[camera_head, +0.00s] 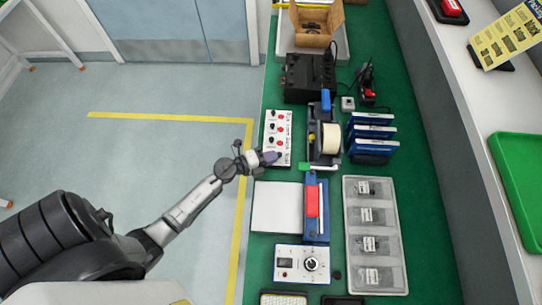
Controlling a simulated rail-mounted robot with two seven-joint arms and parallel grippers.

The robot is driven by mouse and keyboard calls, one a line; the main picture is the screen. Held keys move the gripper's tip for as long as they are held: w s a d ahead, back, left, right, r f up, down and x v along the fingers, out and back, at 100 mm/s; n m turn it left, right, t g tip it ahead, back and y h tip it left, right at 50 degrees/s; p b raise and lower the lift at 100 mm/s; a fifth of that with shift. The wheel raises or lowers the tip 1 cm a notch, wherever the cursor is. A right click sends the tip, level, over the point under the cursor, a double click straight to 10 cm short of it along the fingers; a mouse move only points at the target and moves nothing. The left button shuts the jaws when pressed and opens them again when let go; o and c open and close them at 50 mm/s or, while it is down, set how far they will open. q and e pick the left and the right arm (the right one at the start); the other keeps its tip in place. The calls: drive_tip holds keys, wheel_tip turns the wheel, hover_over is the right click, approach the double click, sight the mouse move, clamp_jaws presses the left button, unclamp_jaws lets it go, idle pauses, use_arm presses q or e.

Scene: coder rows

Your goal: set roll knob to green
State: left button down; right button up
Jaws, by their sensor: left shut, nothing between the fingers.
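A white control panel (285,127) with red and dark knobs in rows lies on the green bench top; its printed labels are too small to read, so I cannot tell which knob is the roll knob. My left gripper (272,157) is shut and empty, with its tips at the near end of the panel. The tips hide part of that end, and I cannot tell whether they touch a knob. My right gripper is not in view.
A tape dispenser (331,139) stands right of the panel, with blue-white boxes (371,133) beyond it. A white sheet (277,206), a dial box (288,264) and a tray of bags (393,197) lie nearer. A black device (306,78) stands behind.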

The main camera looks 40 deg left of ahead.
use_arm(q)
drive_tip(key=shift+s+r, duration=0.1)
drive_tip(key=shift+s, duration=0.1)
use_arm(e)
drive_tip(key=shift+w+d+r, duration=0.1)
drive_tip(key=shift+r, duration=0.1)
use_arm(q)
drive_tip(key=p+v, duration=0.1)
drive_tip(key=v, duration=1.2)
drive_tip(key=shift+s+a, duration=0.2)
drive_tip(key=shift+s, duration=0.05)
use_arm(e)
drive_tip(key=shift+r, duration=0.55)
